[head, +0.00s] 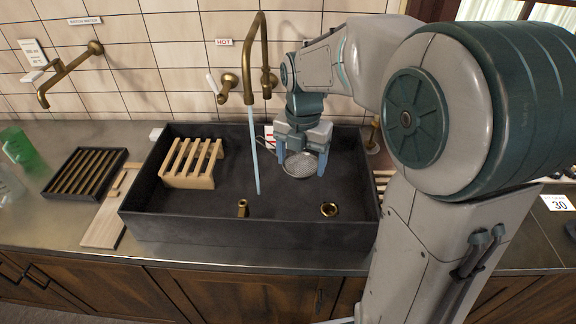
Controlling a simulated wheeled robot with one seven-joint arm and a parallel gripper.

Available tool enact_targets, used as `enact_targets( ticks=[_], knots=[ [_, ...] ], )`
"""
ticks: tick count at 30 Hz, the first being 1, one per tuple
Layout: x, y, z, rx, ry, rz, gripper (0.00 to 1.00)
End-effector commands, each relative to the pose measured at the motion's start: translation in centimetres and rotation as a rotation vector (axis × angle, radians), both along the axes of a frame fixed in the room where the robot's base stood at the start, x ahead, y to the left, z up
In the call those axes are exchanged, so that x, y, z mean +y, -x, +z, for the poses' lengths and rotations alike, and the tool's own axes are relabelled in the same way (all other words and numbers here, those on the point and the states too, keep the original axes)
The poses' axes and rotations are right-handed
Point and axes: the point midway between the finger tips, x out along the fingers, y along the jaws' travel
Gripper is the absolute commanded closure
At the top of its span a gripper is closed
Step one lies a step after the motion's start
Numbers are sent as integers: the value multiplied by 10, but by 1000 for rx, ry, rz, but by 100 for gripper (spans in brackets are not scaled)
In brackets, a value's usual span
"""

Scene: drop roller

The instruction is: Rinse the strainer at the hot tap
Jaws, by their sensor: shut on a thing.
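The strainer (301,164) is a round, light mesh disc low over the right part of the dark sink (150,195). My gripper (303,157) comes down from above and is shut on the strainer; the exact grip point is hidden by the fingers. The hot tap (262,50) is a tall brass gooseneck under a red HOT label (224,42). A pale blue stream of water (254,150) falls from it into the sink. The strainer is to the right of the stream and apart from it.
A wooden slatted rack (192,163) stands in the sink's left part. Brass fittings (242,208) and (329,209) sit on the sink floor near the front. A second brass wall tap (68,75), a dark slatted tray (85,173) and a green jug (17,145) are at left.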

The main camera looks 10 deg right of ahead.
Motion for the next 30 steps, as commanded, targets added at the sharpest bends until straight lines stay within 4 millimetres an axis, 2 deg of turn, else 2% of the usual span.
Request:
enact_targets(
  ticks=[19, 30],
  knots=[
    [-36, 37, -1, 0, 0, -1, 48],
    [-40, 40, 0, 1, -1, -1, 48]
  ],
)
